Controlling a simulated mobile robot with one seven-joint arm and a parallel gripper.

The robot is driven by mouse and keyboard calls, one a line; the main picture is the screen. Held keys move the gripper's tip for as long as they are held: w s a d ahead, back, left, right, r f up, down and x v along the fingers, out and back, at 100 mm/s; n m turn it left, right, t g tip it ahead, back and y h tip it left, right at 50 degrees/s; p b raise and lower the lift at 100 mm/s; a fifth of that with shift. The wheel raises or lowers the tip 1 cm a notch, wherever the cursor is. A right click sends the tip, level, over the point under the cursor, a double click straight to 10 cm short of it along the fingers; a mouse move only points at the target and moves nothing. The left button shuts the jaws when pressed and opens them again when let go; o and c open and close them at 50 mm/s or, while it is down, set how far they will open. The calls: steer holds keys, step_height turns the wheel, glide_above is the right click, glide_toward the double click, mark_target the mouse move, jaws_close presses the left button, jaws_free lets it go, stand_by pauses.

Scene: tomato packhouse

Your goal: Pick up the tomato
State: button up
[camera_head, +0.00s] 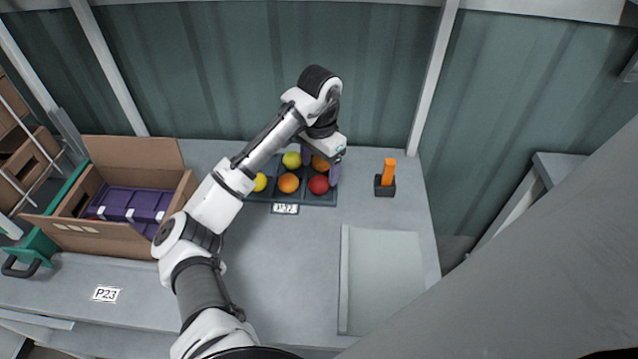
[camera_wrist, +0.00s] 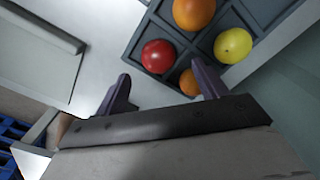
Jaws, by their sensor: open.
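A red tomato (camera_head: 318,185) sits in the front right compartment of a dark tray (camera_head: 322,201). It also shows in the wrist view (camera_wrist: 158,56), ahead of the gap between my fingers and apart from them. My gripper (camera_head: 321,168) is open and empty over the right side of the tray; it also shows in the wrist view (camera_wrist: 164,87). An orange tomato (camera_wrist: 189,84) lies by one finger, partly hidden by it. Another orange tomato (camera_head: 288,183) lies beside the red one. Yellow tomatoes (camera_head: 291,160) (camera_head: 260,182) lie in other compartments.
An orange-handled tool (camera_head: 388,172) stands in a black holder right of the tray. A pale shallow tray (camera_head: 385,280) lies at the front right. An open cardboard box (camera_head: 110,235) with purple contents stands at left. Bare table lies in the front middle. A ribbed wall stands behind.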

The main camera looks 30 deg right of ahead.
mark_target(318, 179)
steer(key=f, duration=0.2)
steer(key=f+p, duration=0.1)
steer(key=shift+s+a+f, duration=0.1)
steer(key=shift+a+f, duration=0.15)
steer(key=shift+f, duration=0.65)
steer(key=c, duration=0.8)
